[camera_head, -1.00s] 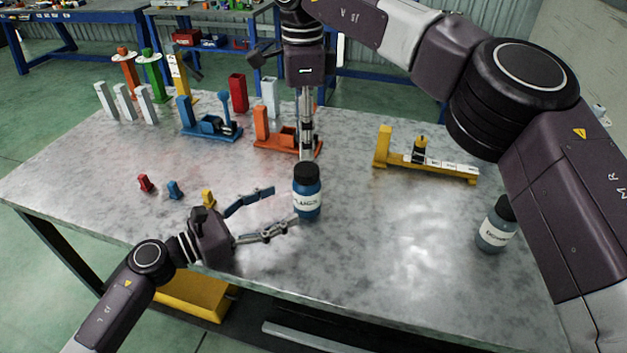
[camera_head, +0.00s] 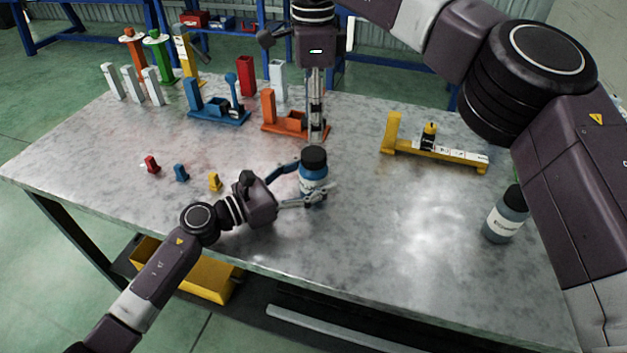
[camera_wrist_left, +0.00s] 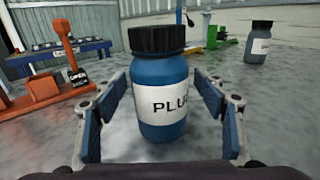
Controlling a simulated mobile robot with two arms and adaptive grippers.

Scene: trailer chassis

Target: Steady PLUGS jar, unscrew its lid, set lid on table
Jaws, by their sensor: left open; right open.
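The PLUGS jar (camera_head: 313,173) is blue with a white label and a black lid (camera_head: 313,158). It stands upright on the metal table (camera_head: 390,260), with the lid on. In the left wrist view the jar (camera_wrist_left: 161,115) stands between the open fingers of my left gripper (camera_wrist_left: 160,125), with a gap visible at each side. In the head view my left gripper (camera_head: 305,182) reaches the jar low from the left, a finger on either side. My right gripper (camera_head: 316,132) points down behind and above the jar; it is open and empty.
Orange (camera_head: 290,125) and blue (camera_head: 215,112) fixtures stand at the back. Small red, blue and yellow pieces (camera_head: 181,173) lie at the left. The front middle is clear.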

